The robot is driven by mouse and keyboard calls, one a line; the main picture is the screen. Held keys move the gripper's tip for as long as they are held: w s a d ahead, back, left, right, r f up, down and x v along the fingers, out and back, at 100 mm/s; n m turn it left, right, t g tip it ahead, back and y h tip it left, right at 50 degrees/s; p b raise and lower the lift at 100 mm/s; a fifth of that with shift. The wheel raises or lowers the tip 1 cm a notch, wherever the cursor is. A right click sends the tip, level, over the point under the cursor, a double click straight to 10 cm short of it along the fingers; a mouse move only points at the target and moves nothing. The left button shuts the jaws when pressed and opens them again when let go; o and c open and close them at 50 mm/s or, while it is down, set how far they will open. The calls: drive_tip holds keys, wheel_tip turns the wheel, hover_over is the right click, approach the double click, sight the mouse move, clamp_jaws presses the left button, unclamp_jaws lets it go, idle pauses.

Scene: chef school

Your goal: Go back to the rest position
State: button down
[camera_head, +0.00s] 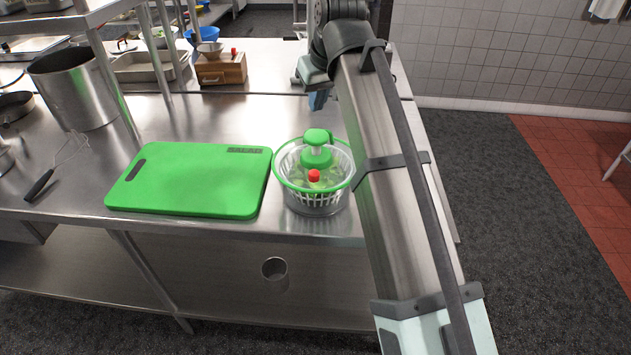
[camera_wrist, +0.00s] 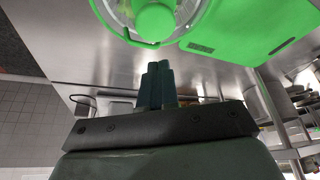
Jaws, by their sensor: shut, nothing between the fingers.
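My gripper (camera_wrist: 158,82) shows in the wrist view with its two fingers together, shut and empty. In the head view my gripper (camera_head: 318,100) is small, partly hidden by my arm, above the steel counter behind the salad spinner. The salad spinner (camera_head: 315,175) is a clear bowl with a green rim, a green pump handle and a red button, with leaves inside. It stands upright on the counter and also shows at the top of the wrist view (camera_wrist: 155,22). My gripper is apart from it.
A green cutting board (camera_head: 190,180) lies left of the spinner. The steel counter (camera_head: 265,120) is bare behind the spinner.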

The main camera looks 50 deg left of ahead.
drive_tip(key=shift+r, duration=0.8)
drive_tip(key=shift+w, duration=0.1)
